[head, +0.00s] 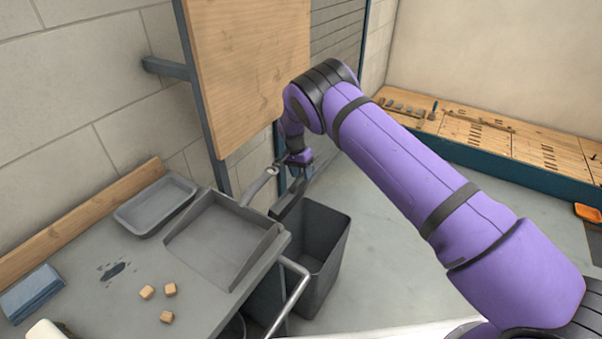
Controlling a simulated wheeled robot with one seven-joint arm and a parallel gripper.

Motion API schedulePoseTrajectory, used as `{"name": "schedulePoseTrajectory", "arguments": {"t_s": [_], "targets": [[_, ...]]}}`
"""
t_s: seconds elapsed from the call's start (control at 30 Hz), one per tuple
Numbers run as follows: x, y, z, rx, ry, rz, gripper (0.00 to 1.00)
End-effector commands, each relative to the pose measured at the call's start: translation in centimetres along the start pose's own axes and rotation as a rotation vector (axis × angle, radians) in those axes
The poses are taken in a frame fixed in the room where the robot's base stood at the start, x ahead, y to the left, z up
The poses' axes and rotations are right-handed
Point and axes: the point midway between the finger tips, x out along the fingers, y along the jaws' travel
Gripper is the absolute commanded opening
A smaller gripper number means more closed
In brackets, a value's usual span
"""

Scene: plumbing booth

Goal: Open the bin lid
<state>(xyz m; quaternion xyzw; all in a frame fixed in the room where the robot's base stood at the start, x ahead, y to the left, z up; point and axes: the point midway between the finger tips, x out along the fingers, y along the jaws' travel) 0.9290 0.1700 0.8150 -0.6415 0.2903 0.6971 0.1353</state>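The dark grey bin (333,262) stands on the floor just right of the workbench, and I see into its open top. A narrow dark panel (288,204), which looks like its lid, stands raised and tilted at the bin's back left edge. My gripper (297,178) points down at the upper end of this panel, above the bin's back rim. The fingers are small and dark here. I cannot tell whether they touch or grip the lid.
The workbench (215,292) at left carries a dustpan (215,242), a grey tray (155,204), several small wooden blocks (170,289) and a folded blue cloth (32,294). A metal rail (290,300) runs along its edge near the bin. Floor right of the bin is clear.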

Motion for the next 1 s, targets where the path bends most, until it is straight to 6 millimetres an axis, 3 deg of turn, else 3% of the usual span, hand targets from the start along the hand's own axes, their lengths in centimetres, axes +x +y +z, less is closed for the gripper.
{"name": "schedulePoseTrajectory", "arguments": {"t_s": [0.27, 0.7, 1.0], "targets": [[-1.2, 0.0, -0.2, 0.001, 0.004, -0.003, 0.48], [-8.8, -0.1, 0.0, -0.001, 0.003, -0.003, 0.48], [-10.8, -0.1, 0.0, 0.0, 0.001, 0.0, 0.48]]}}
